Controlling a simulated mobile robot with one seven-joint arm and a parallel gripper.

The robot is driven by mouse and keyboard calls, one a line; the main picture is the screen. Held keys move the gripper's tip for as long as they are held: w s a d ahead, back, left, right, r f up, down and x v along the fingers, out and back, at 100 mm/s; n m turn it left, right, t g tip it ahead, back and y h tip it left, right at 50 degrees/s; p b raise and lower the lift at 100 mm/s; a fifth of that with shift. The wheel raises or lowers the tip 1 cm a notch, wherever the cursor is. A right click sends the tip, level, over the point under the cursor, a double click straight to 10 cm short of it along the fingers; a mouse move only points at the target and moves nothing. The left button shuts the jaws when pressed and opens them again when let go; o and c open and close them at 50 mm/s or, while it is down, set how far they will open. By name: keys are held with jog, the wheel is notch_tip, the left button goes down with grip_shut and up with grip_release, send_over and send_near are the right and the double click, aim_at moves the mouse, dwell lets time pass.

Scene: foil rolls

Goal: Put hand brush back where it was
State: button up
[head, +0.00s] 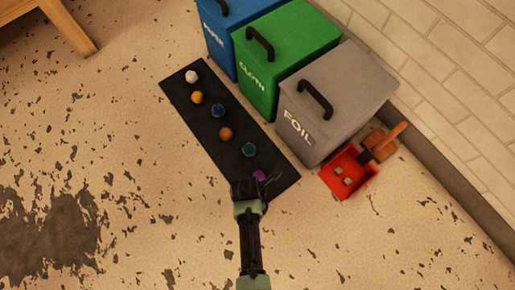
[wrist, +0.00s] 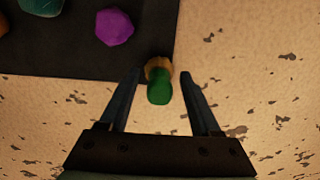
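A red dustpan (head: 338,182) lies on the floor at the front corner of the grey FOIL bin in the head view, with small pale pieces in it. A brown block and an orange handle (head: 393,136), which look like the hand brush, lie at its back end against the bin. My gripper (head: 248,186) is low over the near end of the black mat (head: 215,124). In the wrist view, my gripper (wrist: 160,76) is open, its fingers either side of a small green-and-tan thing (wrist: 159,92) with gaps showing. I cannot tell what that thing is.
Several coloured balls lie along the mat; the purple one (head: 259,176) is close to my gripper. The blue bin (head: 232,20), green CLOTH bin (head: 285,50) and grey FOIL bin (head: 335,100) stand by the brick wall (head: 435,85).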

notch_tip(320, 180, up, 12)
jog(key=a+p, duration=0.1)
jog(key=p, duration=0.8)
jog(key=w+a+r+m+t+y, duration=0.15)
jog(key=w+r+m+t, duration=0.35)
jog(key=w+r, duration=0.95)
jog(key=w+r+m+t, duration=0.35)
jog(key=w+r, duration=0.25)
jog(key=r, duration=0.5)
jog(key=w+r+m+t, duration=0.3)
jog(key=w+r+t, duration=0.15)
jog(key=r, duration=0.75)
notch_tip(320, 180, up, 25)
jog(key=s+d+m+t, duration=0.1)
jog(key=m+t, duration=0.5)
jog(key=m, duration=0.1)
jog(key=s+r+m+t, duration=0.3)
jog(key=s+r, duration=0.4)
jog(key=r, duration=0.3)
jog(key=s+d+r+m+t, duration=0.1)
jog(key=s+r+m+t, duration=0.2)
jog(key=s+r, duration=0.4)
notch_tip(320, 180, up, 3)
jog(key=shift+s+r+m+t, duration=0.1)
jog(key=shift+s+m+t, duration=0.3)
jog(key=shift+t, duration=0.3)
